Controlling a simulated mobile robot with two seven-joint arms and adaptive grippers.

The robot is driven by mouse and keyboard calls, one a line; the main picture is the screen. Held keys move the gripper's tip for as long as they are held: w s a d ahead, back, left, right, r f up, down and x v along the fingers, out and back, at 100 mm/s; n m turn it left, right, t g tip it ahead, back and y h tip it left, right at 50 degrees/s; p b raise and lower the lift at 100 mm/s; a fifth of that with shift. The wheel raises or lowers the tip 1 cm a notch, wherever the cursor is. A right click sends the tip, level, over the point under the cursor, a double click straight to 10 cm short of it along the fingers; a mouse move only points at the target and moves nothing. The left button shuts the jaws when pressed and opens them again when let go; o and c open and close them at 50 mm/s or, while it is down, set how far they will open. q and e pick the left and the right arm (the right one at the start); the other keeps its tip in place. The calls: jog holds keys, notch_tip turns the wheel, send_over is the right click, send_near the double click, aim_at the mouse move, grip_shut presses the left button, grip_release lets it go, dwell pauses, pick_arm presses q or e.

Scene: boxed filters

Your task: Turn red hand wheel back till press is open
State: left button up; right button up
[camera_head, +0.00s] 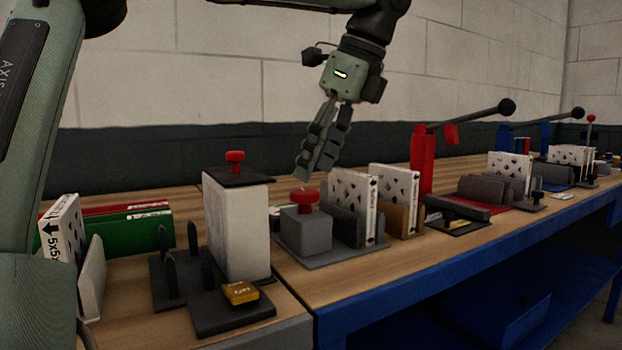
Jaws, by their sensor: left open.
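A red hand wheel (304,198) sits on top of a grey block (305,230), which stands on a dark base plate in the middle of the bench. A dark upright plate (346,222) stands just right of the block, with a white patterned filter box (354,190) beside it. How far the press is open cannot be told. My left gripper (315,168) hangs above the wheel, fingers pointing down. It is open and empty, its fingertips close above the wheel and seemingly apart from it. My right gripper is not in view.
A tall white block (238,225) with a red knob (235,157) stands to the left. Another filter box (394,190) and a red lever stand (422,160) with a long black-knobbed handle are to the right. A wall runs behind the bench.

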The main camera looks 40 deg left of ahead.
pick_arm(q)
jog(key=v, duration=0.3)
jog(key=shift+r, duration=0.2)
jog(key=shift+d, duration=0.1)
dwell(0.3)
